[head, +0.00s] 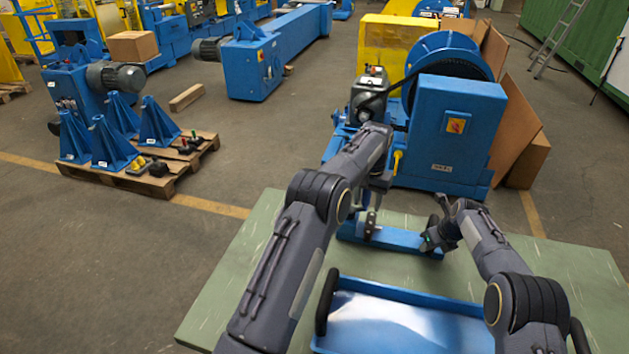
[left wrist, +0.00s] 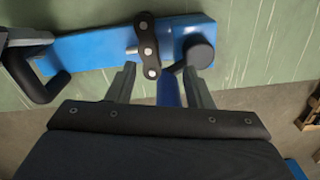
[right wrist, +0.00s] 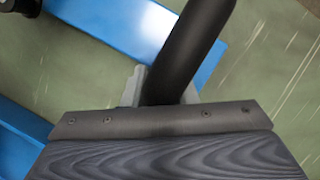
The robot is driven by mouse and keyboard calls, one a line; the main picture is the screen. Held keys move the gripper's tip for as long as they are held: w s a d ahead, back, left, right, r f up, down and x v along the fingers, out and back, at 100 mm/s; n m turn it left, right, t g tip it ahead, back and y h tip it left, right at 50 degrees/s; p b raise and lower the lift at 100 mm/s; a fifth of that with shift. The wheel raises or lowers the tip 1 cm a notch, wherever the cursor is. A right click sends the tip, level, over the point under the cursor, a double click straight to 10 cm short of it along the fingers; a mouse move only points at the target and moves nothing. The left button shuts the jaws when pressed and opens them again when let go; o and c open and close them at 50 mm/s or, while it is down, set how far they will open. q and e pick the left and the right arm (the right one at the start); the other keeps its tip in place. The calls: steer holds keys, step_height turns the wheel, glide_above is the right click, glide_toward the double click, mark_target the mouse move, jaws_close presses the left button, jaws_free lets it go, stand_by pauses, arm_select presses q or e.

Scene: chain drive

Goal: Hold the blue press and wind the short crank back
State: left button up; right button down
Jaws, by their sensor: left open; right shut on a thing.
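A blue bar-shaped base (head: 400,238) lies on the green table; it also shows in the left wrist view (left wrist: 90,50). A dark chain link (left wrist: 148,45) with pale pins stands over it. A short blue upright part (left wrist: 168,92), likely the press, shows between the fingers of my left gripper (left wrist: 160,84). These fingers are open, with a gap on the link side. A dark round knob (left wrist: 200,53) sits at that end of the base. My right gripper (head: 438,238) is shut on a thick black handle (right wrist: 190,45), likely the crank's, at the base's other end. My gripper hides its lower part.
A blue tray (head: 400,293) with black handles lies on the table nearer to me. A blue machine (head: 450,130) stands just beyond the table. A pallet (head: 160,180) with blue stands is on the floor at left. Bare table lies on both sides.

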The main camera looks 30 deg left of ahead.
arm_select(q)
steer(key=m, duration=0.1)
steer(key=s+m, duration=0.1)
steer(key=m, duration=0.1)
steer(key=shift+s+d, duration=0.1)
steer(key=shift+s, duration=0.15)
steer(key=s+a+m, duration=0.2)
steer(key=a+m, duration=0.1)
steer(key=m, duration=0.7)
steer(key=s+a+m, duration=0.3)
steer(key=m, duration=0.8)
step_height(320, 180, up, 12)
steer(key=r, duration=0.1)
steer(key=s+r+n+t+h, duration=0.1)
steer(key=s+r+n, duration=0.2)
steer(key=s+n, duration=0.3)
steer(key=s+d+r+n+t+h, duration=0.1)
steer(key=s+r+n, duration=0.2)
steer(key=s, duration=0.6)
steer(key=shift+s+d+r+n+t+h, duration=0.25)
steer(key=shift+s+r+n+t+h, duration=0.1)
steer(key=shift+n, duration=1.05)
steer(key=shift+w, duration=0.1)
